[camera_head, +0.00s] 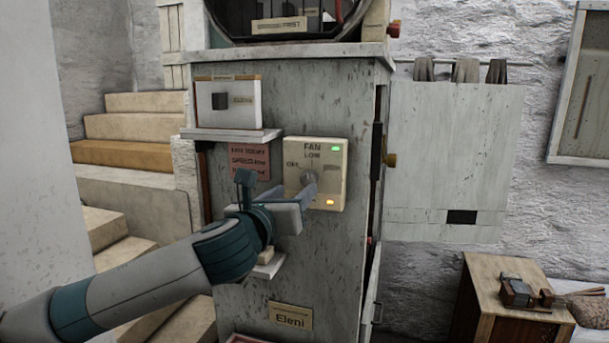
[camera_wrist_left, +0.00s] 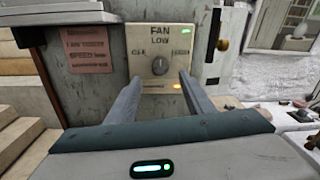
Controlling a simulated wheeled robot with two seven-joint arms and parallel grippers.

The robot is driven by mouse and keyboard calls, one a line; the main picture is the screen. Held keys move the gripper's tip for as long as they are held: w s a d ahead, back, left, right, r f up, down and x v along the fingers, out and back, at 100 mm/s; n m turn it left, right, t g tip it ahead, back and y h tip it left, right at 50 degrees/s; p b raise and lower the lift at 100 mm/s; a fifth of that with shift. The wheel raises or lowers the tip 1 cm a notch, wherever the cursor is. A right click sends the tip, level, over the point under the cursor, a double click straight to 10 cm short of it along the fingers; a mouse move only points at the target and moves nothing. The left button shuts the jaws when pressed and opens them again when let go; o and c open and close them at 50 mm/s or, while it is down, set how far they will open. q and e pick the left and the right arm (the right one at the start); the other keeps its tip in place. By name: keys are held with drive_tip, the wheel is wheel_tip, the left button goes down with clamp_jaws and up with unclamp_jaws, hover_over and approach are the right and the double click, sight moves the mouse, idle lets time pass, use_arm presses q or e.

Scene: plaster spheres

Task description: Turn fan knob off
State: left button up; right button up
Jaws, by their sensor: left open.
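The fan panel (camera_head: 333,160) is a cream box on the front of the grey cabinet, marked FAN and LOW. Its round grey knob (camera_head: 309,178) is partly covered by my gripper in the head view, but shows clear in the left wrist view (camera_wrist_left: 159,66). A green light is lit at the panel's upper right and an amber light at its lower right. My left gripper (camera_head: 300,197) is open in front of the panel. In the left wrist view its fingers (camera_wrist_left: 160,84) stand either side of and just below the knob, apart from it. My right gripper is not in view.
A reddish sign (camera_head: 249,158) is left of the panel. A small shelf (camera_head: 230,134) juts out above the sign, and a small ledge (camera_head: 268,268) sits below my gripper. Steps (camera_head: 130,128) rise at left. A wooden box (camera_head: 490,320) stands at lower right.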

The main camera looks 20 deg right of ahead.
sight(308, 180)
use_arm(q)
drive_tip(key=p+x, duration=0.2)
drive_tip(key=x, duration=0.5)
drive_tip(key=shift+w+d+p, duration=0.2)
drive_tip(key=shift+p, duration=0.15)
drive_tip(key=c, duration=1)
